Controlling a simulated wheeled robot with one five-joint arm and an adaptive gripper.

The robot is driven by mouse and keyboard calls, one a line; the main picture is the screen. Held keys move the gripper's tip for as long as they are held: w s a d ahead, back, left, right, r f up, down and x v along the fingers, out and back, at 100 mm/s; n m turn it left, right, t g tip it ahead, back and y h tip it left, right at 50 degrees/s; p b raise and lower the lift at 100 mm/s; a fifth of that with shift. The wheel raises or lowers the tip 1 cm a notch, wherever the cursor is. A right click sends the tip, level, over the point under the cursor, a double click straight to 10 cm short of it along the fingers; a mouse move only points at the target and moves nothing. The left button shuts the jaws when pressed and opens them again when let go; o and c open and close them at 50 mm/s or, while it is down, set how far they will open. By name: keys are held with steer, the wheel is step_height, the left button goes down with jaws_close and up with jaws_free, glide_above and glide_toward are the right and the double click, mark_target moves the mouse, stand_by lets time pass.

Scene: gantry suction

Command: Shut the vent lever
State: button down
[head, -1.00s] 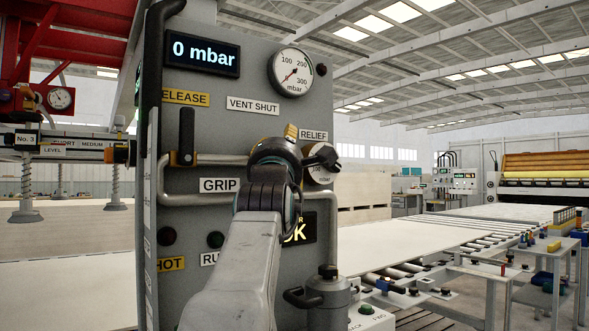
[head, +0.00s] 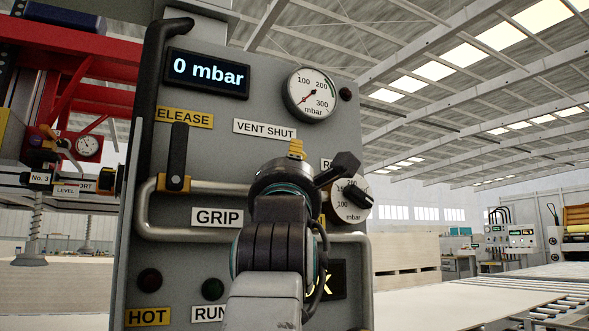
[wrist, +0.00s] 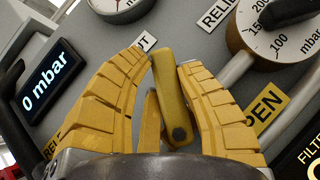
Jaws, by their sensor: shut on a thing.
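The vent lever (wrist: 167,85) is a yellow bar with a dark pivot bolt, seen in the wrist view. My gripper (wrist: 160,58) has ridged yellow fingers on both sides of the lever and is shut on it. The lever points up and rightward on the panel, toward the right end of the VENT SHUT label (head: 265,128). The OPEN label (wrist: 264,110) is to its right in the wrist view. In the head view my wrist hides the lever, and only a yellow tip of my gripper (head: 295,149) shows, just below and right of the VENT SHUT label.
The grey panel (head: 200,275) carries a 0 mbar display (head: 207,73), a round gauge (head: 311,95), a black-handled lever (head: 178,150), a relief knob (head: 350,200) close to my wrist, and a bent pipe rail (head: 143,215). A roller line (head: 500,300) runs at the right.

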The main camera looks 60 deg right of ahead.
steer(key=shift+d+f, duration=0.1)
steer(key=c, duration=1.2)
jaws_free()
steer(key=shift+d, duration=0.1)
steer(key=o, duration=0.4)
steer(key=shift+s, duration=0.1)
